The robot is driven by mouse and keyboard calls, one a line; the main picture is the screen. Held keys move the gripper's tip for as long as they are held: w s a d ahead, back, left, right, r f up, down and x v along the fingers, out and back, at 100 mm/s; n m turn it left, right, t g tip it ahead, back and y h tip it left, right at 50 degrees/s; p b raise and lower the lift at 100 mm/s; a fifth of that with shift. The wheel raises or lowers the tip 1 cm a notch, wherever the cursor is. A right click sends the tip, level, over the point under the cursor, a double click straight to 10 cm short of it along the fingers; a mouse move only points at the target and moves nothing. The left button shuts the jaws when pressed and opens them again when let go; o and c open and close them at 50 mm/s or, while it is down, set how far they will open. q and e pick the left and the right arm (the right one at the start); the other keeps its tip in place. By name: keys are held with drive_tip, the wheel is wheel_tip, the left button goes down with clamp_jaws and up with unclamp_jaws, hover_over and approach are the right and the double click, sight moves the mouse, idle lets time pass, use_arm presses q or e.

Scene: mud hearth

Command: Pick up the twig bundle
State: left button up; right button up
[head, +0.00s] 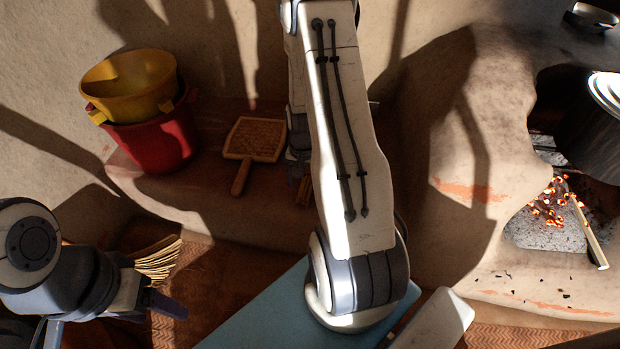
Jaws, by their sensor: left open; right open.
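My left gripper (112,318) is open and empty at the lower left, apart from the ledge.
A yellow basin (130,85) sits in a red bucket (155,140) on the ledge. The mud hearth (450,170) with embers (550,205) and a dark pot (590,130) is right.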

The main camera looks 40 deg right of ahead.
sight(304, 189)
wheel_tip(304, 189, down, 5)
drive_tip(key=b, duration=0.3)
drive_tip(key=shift+d+r, duration=0.1)
drive_tip(key=shift+r, duration=0.1)
clamp_jaws()
